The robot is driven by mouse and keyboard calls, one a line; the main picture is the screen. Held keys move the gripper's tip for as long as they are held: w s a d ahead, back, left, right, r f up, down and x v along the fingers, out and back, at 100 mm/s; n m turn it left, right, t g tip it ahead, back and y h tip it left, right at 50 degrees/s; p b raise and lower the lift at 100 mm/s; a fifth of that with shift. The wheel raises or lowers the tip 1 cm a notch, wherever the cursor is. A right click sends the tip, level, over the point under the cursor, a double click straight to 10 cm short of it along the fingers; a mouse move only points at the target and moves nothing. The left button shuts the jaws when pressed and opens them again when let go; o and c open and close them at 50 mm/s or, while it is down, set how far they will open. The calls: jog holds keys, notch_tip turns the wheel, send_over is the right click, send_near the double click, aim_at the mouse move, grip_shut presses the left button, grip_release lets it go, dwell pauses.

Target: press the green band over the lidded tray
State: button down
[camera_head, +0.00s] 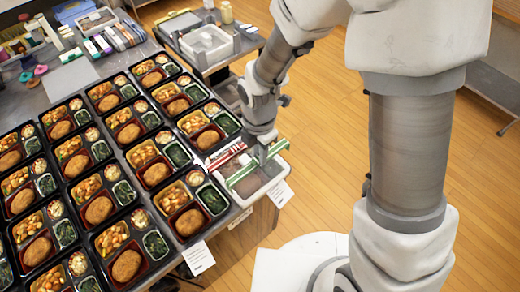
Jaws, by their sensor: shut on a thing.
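My gripper (262,155) points down at the right end of the table. It is shut on the green band (243,173), a long narrow strip held at a slant. The band is over a whitish, clear-walled container (270,187) at the table corner and overlaps it in the picture. I cannot tell whether the band touches it. Red-and-white strips (225,156) lie just left of the band. Many black bento trays (152,195) with food stand in rows to the left. I cannot make out a lid on any of them.
White paper tags (198,257) hang at the table's front edge. Another whitish bin (207,43) stands on a side table behind. Bottles, boxes and small packets (110,38) crowd the table's back. Wooden floor (320,100) is clear to the right.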

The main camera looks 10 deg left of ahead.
jog(key=shift+f+b, duration=1.95)
jog(key=shift+f, duration=0.65)
jog(key=shift+d+f, duration=0.1)
jog(key=shift+f, duration=0.05)
jog(key=shift+w+f+b, duration=0.1)
jog(key=shift+f+b, duration=0.1)
jog(key=shift+b, duration=0.15)
jog(key=shift+f, duration=0.15)
jog(key=shift+f+b, duration=1.25)
jog(key=shift+f, duration=0.15)
jog(key=shift+f, duration=0.1)
